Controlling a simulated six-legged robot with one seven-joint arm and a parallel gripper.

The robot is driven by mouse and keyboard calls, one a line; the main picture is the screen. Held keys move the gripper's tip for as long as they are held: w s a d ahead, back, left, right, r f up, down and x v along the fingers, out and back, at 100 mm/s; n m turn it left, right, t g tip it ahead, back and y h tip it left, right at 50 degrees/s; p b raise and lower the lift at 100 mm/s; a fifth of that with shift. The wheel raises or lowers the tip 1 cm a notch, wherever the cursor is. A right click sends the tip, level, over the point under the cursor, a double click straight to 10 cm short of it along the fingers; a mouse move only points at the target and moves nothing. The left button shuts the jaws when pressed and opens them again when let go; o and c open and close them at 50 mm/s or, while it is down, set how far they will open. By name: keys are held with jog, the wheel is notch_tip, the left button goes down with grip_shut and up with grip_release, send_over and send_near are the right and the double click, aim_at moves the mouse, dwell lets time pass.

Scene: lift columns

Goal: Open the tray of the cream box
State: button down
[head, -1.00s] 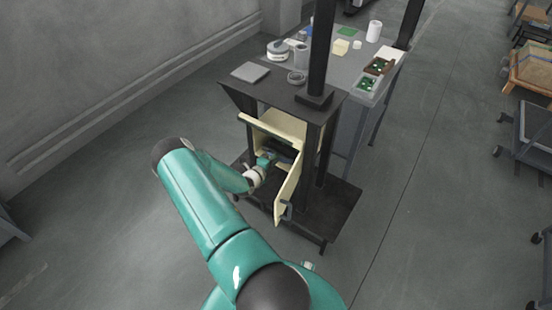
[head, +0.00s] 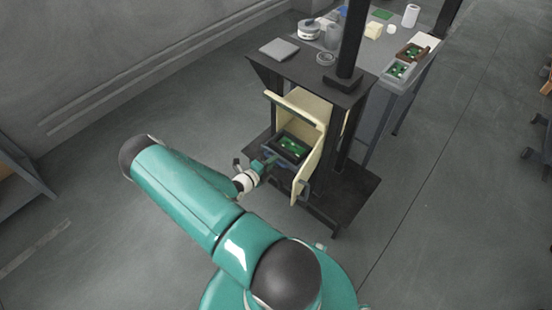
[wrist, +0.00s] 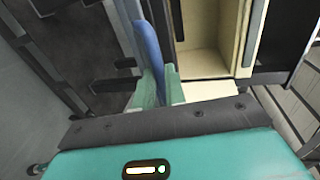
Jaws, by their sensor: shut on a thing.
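The cream box (head: 312,108) stands inside a black column frame, its front open. Its dark tray (head: 303,157), with green pieces inside, shows in the head view and sticks out of the opening. My gripper (head: 268,163) is at the tray's front edge. In the wrist view my gripper's green fingers (wrist: 160,88) are shut on a blue bar, the tray handle (wrist: 149,48). The cream box's hollow inside (wrist: 207,28) shows beyond the fingers. The tray's back end is hidden.
A cream door panel (head: 308,165) stands open at the box's right, close to my gripper. The black base plate (head: 352,190) lies below. A grey workbench (head: 388,72) with small items stands behind.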

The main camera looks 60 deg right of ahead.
jog(key=shift+w, duration=0.1)
jog(key=c, duration=1.5)
grip_release()
jog(key=shift+o, duration=0.2)
jog(key=shift+a, duration=0.15)
jog(key=v, duration=1.3)
jog(key=shift+a, duration=0.25)
jog(key=shift+r, duration=0.1)
